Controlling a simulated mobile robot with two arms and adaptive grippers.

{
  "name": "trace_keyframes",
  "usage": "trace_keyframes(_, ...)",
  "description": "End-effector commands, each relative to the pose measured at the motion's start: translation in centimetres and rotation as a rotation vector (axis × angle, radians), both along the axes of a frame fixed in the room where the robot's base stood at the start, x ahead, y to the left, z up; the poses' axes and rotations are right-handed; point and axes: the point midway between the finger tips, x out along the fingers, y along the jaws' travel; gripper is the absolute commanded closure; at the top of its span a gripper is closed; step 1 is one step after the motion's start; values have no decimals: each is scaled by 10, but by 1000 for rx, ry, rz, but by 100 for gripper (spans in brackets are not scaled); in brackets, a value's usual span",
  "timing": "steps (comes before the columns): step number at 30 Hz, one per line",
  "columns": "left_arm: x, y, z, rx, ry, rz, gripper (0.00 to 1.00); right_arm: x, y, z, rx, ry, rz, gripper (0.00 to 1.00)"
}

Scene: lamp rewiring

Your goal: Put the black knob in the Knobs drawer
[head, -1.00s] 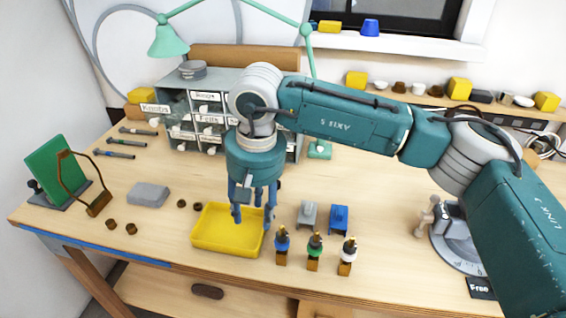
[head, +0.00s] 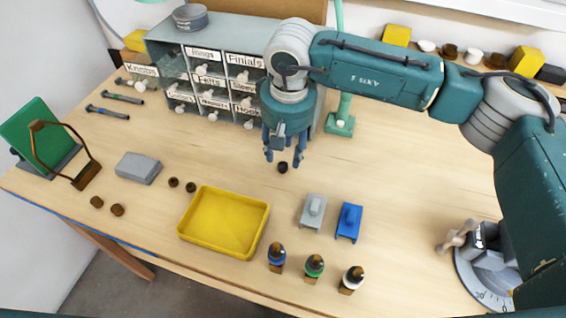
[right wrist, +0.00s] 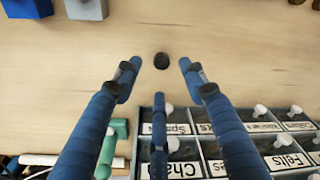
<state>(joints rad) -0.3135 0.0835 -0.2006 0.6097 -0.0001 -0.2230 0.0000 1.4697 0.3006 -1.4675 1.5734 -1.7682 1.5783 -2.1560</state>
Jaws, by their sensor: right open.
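The black knob (head: 283,167) stands on the bare table, in front of the drawer cabinet. In the right wrist view the black knob (right wrist: 161,61) lies just beyond my fingertips, roughly midway between them. My right gripper (head: 283,158) is open and empty above and beside the knob; its spread blue fingers show in the right wrist view (right wrist: 156,75). The grey drawer cabinet (head: 200,42) stands behind, with labelled drawers. The Knobs drawer (head: 143,71) is at its left end and appears to stick out. My left gripper is not in view.
A yellow tray (head: 182,232) lies in front. Grey (head: 313,210) and blue (head: 348,221) blocks and several small bottles (head: 314,266) stand right of it. Brown knobs (head: 117,210) lie left. A green lamp base (head: 340,124) stands right of the cabinet.

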Motion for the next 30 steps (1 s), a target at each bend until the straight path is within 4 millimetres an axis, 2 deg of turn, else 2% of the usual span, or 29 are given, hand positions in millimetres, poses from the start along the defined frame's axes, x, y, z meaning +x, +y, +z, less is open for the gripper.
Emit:
trace_keyframes(5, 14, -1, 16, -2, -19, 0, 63, 1, 2, -13, 0, 5, 0, 58)
trace_keyframes(8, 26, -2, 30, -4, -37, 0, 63, 3, 4, -28, 0, 5, 0, 58)
trace_keyframes(10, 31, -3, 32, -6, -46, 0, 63, 5, 5, -40, 0, 4, -1, 58)
trace_keyframes(15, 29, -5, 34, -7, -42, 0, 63, 6, 5, -53, 0, 1, 0, 58)
trace_keyframes(21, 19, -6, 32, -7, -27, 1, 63, 7, 5, -54, 0, 0, 0, 58)
trace_keyframes(26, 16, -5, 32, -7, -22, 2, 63, 7, 5, -54, 0, 0, 0, 90)
trace_keyframes(27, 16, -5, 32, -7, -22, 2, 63, 7, 5, -54, 0, 0, 0, 93)
trace_keyframes(30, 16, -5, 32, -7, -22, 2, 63, 7, 5, -54, 0, 0, -1, 93)
